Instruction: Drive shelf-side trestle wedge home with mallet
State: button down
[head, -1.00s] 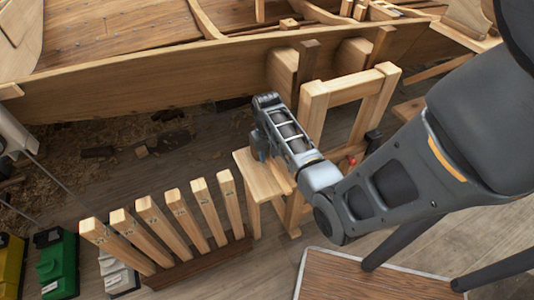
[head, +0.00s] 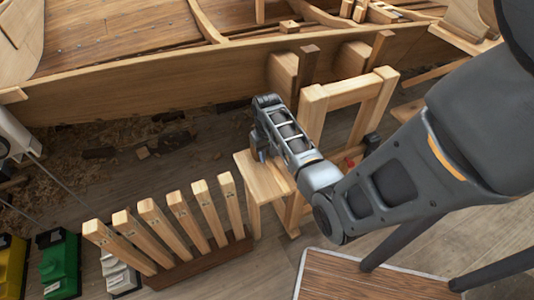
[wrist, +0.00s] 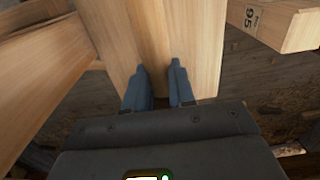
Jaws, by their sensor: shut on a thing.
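My gripper (head: 262,150) points down over a low wooden bench (head: 262,178) beside the wooden trestle frame (head: 313,105). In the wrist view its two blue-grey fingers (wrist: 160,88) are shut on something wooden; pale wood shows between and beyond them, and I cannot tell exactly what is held. Two upright wedge-like pieces stand by the hull: a dark one (head: 308,63) on the left and a browner one (head: 380,46) on the right, each beside a pale block. I cannot tell which is the shelf-side wedge. No mallet is clearly visible.
The planked hull (head: 150,82) runs across the back. A rack of several upright posts (head: 165,225) stands at front left, near green (head: 60,262) and yellow (head: 10,265) boxes. A brown-topped table (head: 345,280) is at front right. Shavings and dark scraps lie on the floor below the hull.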

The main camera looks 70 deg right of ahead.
notch_tip(320, 180, up, 6)
jog(key=p, duration=0.6)
jog(key=shift+r, duration=1)
jog(key=c, duration=1.6)
grip_release()
grip_shut()
jog(key=shift+w, duration=0.1)
